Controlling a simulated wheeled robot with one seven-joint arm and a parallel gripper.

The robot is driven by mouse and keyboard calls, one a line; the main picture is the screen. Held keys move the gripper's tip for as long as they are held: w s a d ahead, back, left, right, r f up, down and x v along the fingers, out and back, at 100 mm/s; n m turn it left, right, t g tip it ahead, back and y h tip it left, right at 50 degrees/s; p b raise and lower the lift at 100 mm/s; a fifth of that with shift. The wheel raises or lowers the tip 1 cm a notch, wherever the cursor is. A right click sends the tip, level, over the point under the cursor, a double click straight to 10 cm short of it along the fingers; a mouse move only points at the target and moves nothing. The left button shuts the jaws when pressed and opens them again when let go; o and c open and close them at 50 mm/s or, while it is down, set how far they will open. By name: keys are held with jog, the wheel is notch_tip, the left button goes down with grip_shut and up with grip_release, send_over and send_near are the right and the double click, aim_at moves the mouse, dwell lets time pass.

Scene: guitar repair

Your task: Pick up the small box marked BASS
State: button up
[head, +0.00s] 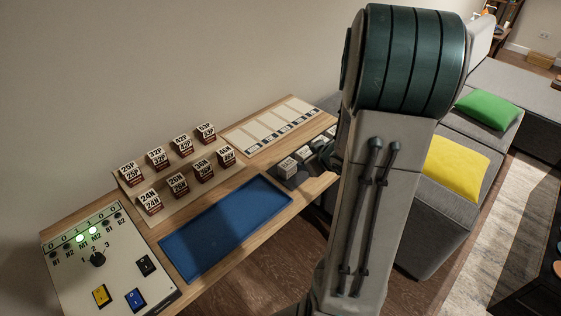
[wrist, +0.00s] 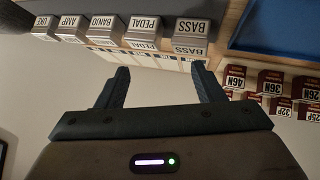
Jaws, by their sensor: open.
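The small box marked BASS (wrist: 190,38) is pale with a white label. It is the end box of a row in the wrist view, nearest the blue mat. In the head view a small grey-white box (head: 288,168) at the row's near end looks like the same one. My gripper (wrist: 160,78) is open and empty, its two dark fingers apart. In the wrist view the BASS box lies beyond the right finger's tip, not between the fingers. In the head view my arm hides most of the gripper and part of the row.
Boxes marked PEDAL (wrist: 143,32), BANJO (wrist: 104,28), AMP (wrist: 70,27) and UKE (wrist: 42,27) stand beside BASS. The blue mat (head: 225,228), several dark-red and white boxes (head: 178,185) and a switch panel (head: 105,262) share the bench. A sofa (head: 440,215) stands to the right.

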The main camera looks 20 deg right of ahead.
aim_at(284, 165)
jog(key=f+t+y, duration=0.1)
jog(key=f, duration=0.1)
jog(key=s+f+y, duration=0.1)
jog(key=y, duration=0.1)
jog(key=shift+s+d+f+n+t+y, duration=0.2)
jog(key=shift+f+n+t+y, duration=0.1)
jog(key=shift+f+t, duration=0.1)
jog(key=shift+s+a+f+t+y, duration=0.1)
jog(key=shift+s+a+t+y, duration=0.2)
jog(key=shift+y, duration=0.2)
jog(key=shift+s+a+t+y, duration=0.1)
jog(key=shift+s+t+y, duration=0.1)
jog(key=shift+s+y, duration=0.25)
jog(key=x, duration=0.8)
jog(key=shift+w+a, duration=0.15)
jog(key=shift+w, duration=0.1)
jog(key=shift+p+x, duration=0.35)
jog(key=shift+x, duration=2.3)
jog(key=shift+c, duration=0.3)
jog(key=c, duration=0.7)
